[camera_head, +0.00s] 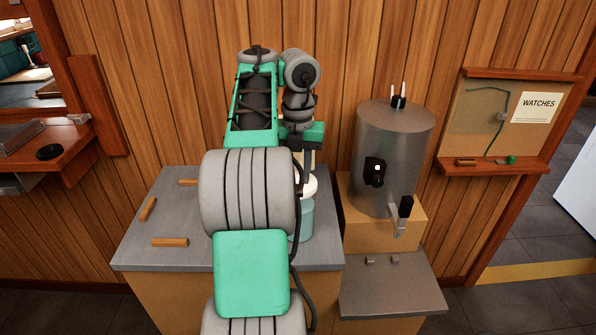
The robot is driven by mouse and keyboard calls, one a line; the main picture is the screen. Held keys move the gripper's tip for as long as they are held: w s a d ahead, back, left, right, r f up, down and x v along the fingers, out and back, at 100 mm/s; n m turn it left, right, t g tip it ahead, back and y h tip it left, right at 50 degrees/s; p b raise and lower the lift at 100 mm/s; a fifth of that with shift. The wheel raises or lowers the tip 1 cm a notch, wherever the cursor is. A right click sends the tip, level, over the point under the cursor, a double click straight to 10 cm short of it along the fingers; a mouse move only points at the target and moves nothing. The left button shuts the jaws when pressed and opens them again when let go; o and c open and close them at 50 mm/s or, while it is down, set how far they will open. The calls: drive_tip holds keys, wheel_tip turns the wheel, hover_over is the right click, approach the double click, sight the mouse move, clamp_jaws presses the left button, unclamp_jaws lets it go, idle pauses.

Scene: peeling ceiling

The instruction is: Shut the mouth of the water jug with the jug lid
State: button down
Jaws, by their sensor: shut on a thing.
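The water jug (306,223) is a teal vessel standing on the grey counter, right of its middle. My arm hides its left side and much of its body. The jug lid (312,188) is a pale cream, round piece at the top of the jug. My gripper (307,183) points down at the lid from above and is shut on it. My arm partly covers the fingers and the lid. I cannot tell whether the lid is seated in the mouth or held just above it.
Several orange-brown blocks (170,242) lie on the left of the grey counter (200,257). A metal urn (393,150) with a tap stands close on the right, on a wooden box. The plank wall (180,90) is right behind. A corkboard shelf (497,166) hangs at right.

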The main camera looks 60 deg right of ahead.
drive_tip(key=shift+f+b, duration=0.3)
drive_tip(key=shift+f, duration=0.1)
drive_tip(key=shift+f+b, duration=0.65)
drive_tip(key=shift+f, duration=0.05)
drive_tip(key=c, duration=1)
unclamp_jaws()
drive_tip(key=shift+r, duration=0.15)
drive_tip(key=shift+c, duration=0.2)
wheel_tip(320, 180, up, 12)
drive_tip(key=p, duration=1.1)
